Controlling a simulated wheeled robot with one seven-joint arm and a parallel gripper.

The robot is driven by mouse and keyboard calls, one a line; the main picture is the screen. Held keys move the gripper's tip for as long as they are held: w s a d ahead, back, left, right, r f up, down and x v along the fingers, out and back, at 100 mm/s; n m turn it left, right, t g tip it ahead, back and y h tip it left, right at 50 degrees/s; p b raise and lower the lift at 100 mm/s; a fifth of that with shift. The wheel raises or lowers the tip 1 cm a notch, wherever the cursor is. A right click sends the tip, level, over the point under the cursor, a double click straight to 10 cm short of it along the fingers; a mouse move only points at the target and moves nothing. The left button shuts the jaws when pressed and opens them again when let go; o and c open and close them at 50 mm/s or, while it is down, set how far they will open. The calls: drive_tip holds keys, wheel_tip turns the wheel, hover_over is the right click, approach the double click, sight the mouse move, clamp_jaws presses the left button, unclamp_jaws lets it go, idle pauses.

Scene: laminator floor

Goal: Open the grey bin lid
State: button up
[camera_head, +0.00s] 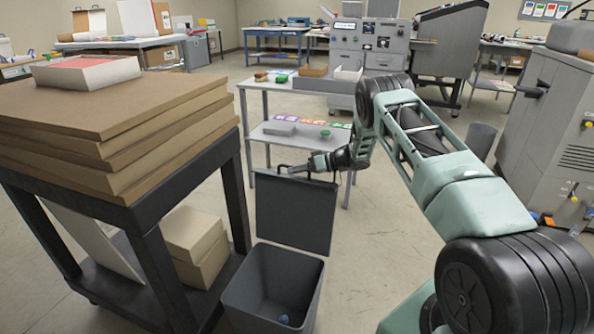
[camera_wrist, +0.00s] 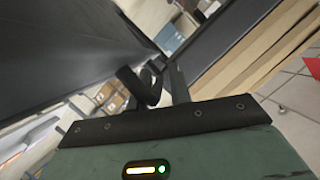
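The grey bin (camera_head: 240,294) stands on the floor at the lower middle of the head view, its top uncovered. Its dark grey lid (camera_head: 297,215) stands raised, nearly upright, at the bin's far side. My gripper (camera_head: 298,169) is at the lid's top edge; exact contact there is too small to tell. In the wrist view my gripper's dark fingers (camera_wrist: 163,88) look apart, with no object clearly held between them. A large dark panel, seemingly the lid (camera_wrist: 70,50), fills the upper left of that view.
A dark cart (camera_head: 150,225) with stacked brown boards (camera_head: 110,125) stands close left of the bin. A grey two-level table (camera_head: 262,95) is behind the lid. A small blue item (camera_head: 283,319) lies inside the bin. Open floor (camera_head: 370,245) is right of the bin.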

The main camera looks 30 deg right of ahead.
drive_tip(key=shift+d, duration=0.1)
drive_tip(key=v, duration=1.7)
drive_tip(key=shift+s+b, duration=0.15)
drive_tip(key=shift+b, duration=0.3)
drive_tip(key=shift+d, duration=0.1)
